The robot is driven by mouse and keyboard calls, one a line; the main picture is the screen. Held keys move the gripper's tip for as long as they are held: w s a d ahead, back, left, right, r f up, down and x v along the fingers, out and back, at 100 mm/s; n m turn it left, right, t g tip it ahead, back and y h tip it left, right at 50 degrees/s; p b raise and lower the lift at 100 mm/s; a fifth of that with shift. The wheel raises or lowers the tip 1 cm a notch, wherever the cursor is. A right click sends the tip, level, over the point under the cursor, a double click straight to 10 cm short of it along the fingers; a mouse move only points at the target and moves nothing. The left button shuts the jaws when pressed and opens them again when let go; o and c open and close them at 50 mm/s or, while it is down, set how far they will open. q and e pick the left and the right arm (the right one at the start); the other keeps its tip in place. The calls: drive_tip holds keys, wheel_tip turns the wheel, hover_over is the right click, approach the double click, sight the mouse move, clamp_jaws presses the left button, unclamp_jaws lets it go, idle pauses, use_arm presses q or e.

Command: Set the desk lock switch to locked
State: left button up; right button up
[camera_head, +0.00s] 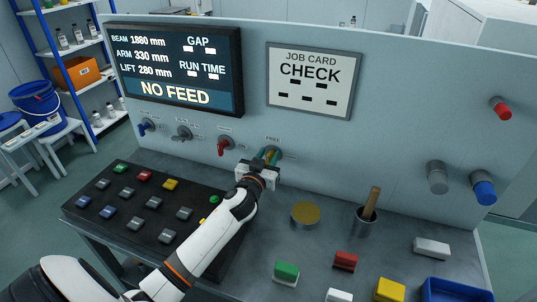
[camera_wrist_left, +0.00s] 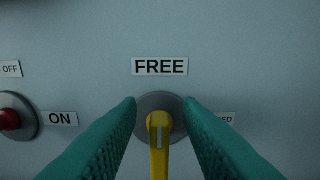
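The desk lock switch is a yellow lever knob (camera_wrist_left: 158,140) on a round grey base on the panel, below a label (camera_wrist_left: 160,67) that reads FREE. A label at its right is mostly hidden behind a finger and ends in "ED". My left gripper (camera_wrist_left: 162,112) is open, with one teal finger on each side of the yellow knob and visible gaps between. In the head view my left gripper (camera_head: 267,159) is at the panel and covers most of the switch. My right gripper is not in view.
A red knob (camera_head: 225,144) with an ON label is just left of the switch, with more knobs beyond. A black button board (camera_head: 143,203) lies below my left arm. A brass disc (camera_head: 305,214) and a cup (camera_head: 365,221) with a wooden stick stand to the right. The screen (camera_head: 176,68) reads NO FEED.

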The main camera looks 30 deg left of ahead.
use_arm(q)
drive_tip(key=shift+w+a, duration=0.1)
drive_tip(key=shift+w, duration=0.25)
clamp_jaws()
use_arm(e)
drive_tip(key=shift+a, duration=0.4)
